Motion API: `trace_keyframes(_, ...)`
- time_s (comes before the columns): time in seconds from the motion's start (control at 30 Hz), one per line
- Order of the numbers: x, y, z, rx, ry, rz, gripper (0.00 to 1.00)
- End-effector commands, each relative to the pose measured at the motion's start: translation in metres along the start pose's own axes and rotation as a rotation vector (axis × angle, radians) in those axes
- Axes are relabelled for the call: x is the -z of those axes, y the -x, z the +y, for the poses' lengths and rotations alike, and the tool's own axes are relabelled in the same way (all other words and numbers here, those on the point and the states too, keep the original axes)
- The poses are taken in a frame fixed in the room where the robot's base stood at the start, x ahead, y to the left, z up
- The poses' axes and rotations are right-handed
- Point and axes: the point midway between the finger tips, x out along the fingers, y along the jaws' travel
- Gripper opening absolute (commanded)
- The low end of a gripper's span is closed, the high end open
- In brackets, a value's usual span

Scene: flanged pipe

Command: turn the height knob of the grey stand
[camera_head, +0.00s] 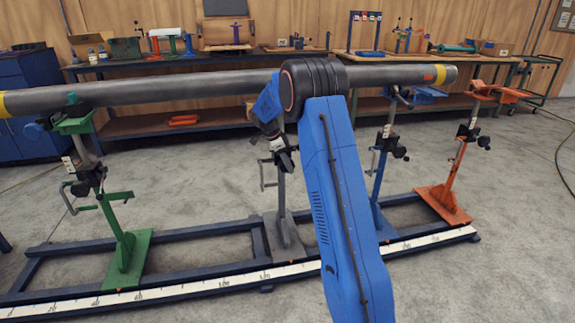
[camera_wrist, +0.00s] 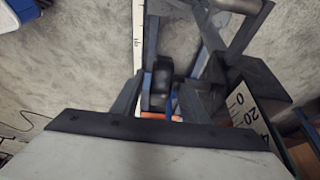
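The grey stand (camera_head: 281,222) is upright on the blue base frame, behind my arm in the head view. Its upper part is mostly covered by my arm and gripper. My gripper (camera_head: 282,156) is at the stand's upper part, below the pipe. In the wrist view, my gripper (camera_wrist: 162,88) has two dark fingers spread apart. A black round knob (camera_wrist: 162,76) lies between and just beyond their tips, with a gap showing on its left. I cannot tell whether the right finger touches it.
A long grey pipe (camera_head: 180,87) runs above the stands. A green stand (camera_head: 128,240) is left, a blue stand (camera_head: 379,190) and an orange stand (camera_head: 452,190) are right. A white scale (camera_head: 190,291) runs along the base frame. Workbenches stand behind.

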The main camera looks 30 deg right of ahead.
Motion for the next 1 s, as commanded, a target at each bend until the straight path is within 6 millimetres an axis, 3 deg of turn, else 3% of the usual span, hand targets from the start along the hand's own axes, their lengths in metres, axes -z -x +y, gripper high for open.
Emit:
trace_keyframes(0.03, 0.0, 0.0001, 0.0, 0.0, 0.0, 0.0, 0.29)
trace_keyframes(0.17, 0.0, 0.0002, 0.0, 0.0, 0.0, 0.0, 0.0)
trace_keyframes(0.57, -0.0015, 0.0004, 0.0001, -0.001, 0.001, 0.059, 0.0)
trace_keyframes(1.0, -0.0059, 0.0018, -0.0002, 0.0, 0.004, 0.404, 0.0)
